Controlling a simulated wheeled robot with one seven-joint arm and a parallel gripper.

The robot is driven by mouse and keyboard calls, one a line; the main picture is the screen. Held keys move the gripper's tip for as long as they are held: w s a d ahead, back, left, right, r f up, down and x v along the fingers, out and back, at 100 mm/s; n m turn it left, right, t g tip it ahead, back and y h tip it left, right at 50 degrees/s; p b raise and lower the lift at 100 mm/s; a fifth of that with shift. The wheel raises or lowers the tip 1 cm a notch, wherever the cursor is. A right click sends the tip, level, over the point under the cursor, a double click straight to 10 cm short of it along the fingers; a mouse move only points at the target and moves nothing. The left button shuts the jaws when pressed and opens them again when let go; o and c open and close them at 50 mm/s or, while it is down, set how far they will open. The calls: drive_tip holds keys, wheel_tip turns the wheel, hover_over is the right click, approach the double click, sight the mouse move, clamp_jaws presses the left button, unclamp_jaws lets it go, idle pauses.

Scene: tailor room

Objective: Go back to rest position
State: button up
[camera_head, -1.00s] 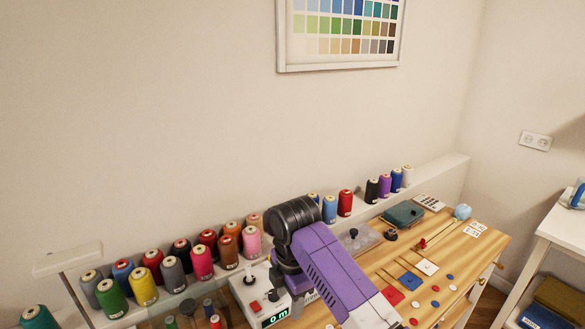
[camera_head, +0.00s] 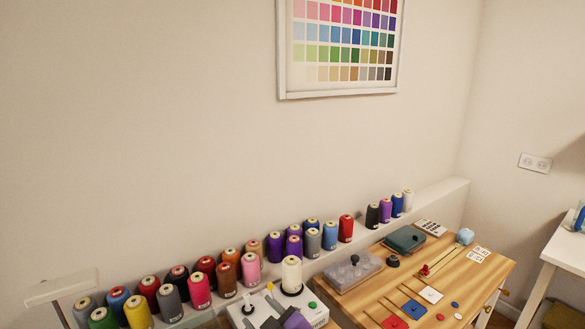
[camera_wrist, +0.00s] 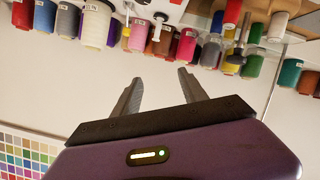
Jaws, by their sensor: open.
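My gripper (camera_wrist: 160,90) shows in the wrist view with its two grey fingers spread apart and nothing between them. It points at bare wall, with thread spools upside down along the top of that view. A cream thread spool (camera_head: 291,273) stands upright on that device, apart from my gripper.
Several coloured spools stand in a row on a narrow ledge (camera_head: 453,190) along the wall. A wooden table (camera_head: 440,270) at the right holds a clear-lidded case (camera_head: 352,272), a teal box (camera_head: 404,239), fabric squares and buttons. A colour chart (camera_head: 343,45) hangs above; the wall between is clear.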

drive_tip(key=s+d+m+t+h, duration=0.1)
drive_tip(key=s+d+m+h, duration=0.1)
drive_tip(key=s+d, duration=0.7)
drive_tip(key=s+d+m+h, duration=0.3)
drive_tip(key=s+d, duration=0.6)
drive_tip(key=s, duration=1.3)
drive_tip(key=s+d+m+t+h, duration=0.1)
drive_tip(key=s+d+m, duration=0.5)
drive_tip(key=s, duration=1)
drive_tip(key=d+h, duration=0.1)
drive_tip(key=d, duration=0.1)
drive_tip(key=shift+d+t, duration=0.3)
drive_tip(key=shift+d, duration=0.1)
drive_tip(key=shift+r, duration=0.1)
